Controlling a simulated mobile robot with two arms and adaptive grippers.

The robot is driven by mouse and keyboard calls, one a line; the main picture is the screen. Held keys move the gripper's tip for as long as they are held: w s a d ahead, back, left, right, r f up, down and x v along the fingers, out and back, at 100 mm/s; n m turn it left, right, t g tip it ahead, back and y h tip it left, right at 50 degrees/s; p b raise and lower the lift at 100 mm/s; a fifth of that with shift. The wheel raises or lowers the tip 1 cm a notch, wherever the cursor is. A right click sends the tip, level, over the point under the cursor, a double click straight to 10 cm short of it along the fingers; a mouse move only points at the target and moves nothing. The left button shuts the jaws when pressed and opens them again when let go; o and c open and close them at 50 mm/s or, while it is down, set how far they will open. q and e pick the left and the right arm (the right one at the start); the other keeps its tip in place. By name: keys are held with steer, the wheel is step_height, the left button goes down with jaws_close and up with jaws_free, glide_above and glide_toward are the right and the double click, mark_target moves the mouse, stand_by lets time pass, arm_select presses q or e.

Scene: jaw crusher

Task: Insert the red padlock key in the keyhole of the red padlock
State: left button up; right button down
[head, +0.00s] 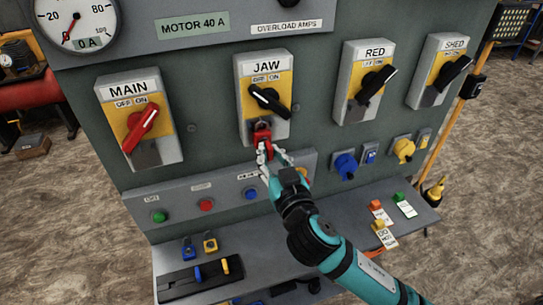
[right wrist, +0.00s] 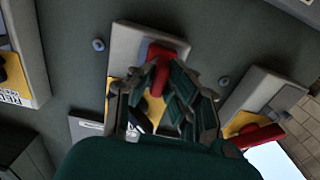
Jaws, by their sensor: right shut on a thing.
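The red padlock (head: 262,132) hangs at the bottom of the JAW switch (head: 263,95), below its black handle. My right gripper (head: 266,153) is right below the padlock, its fingers closed on a small red piece that looks like the red padlock key. In the right wrist view the gripper (right wrist: 160,92) closes around this red key (right wrist: 158,80), with the red padlock (right wrist: 165,52) just beyond it. The fingers hide most of the key and the keyhole, so I cannot tell whether the key is inside. My left gripper is not in view.
The MAIN switch (head: 141,125) with a red handle is left of JAW; the RED switch (head: 365,82) is right. A button strip (head: 180,203) juts out below. The shelf (head: 345,222) holds tags, and small blue and yellow padlocks (head: 210,243) are at the lower left.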

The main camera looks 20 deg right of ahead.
steer(key=shift+w, duration=0.3)
steer(key=c, duration=1.2)
jaws_free()
steer(key=shift+s, duration=0.15)
steer(key=shift+s+d+b, duration=0.1)
steer(key=shift+s+b, duration=0.25)
steer(key=shift+s, duration=1.85)
steer(key=shift+s+b, duration=0.45)
steer(key=shift+s, duration=1.75)
steer(key=shift+d, duration=0.1)
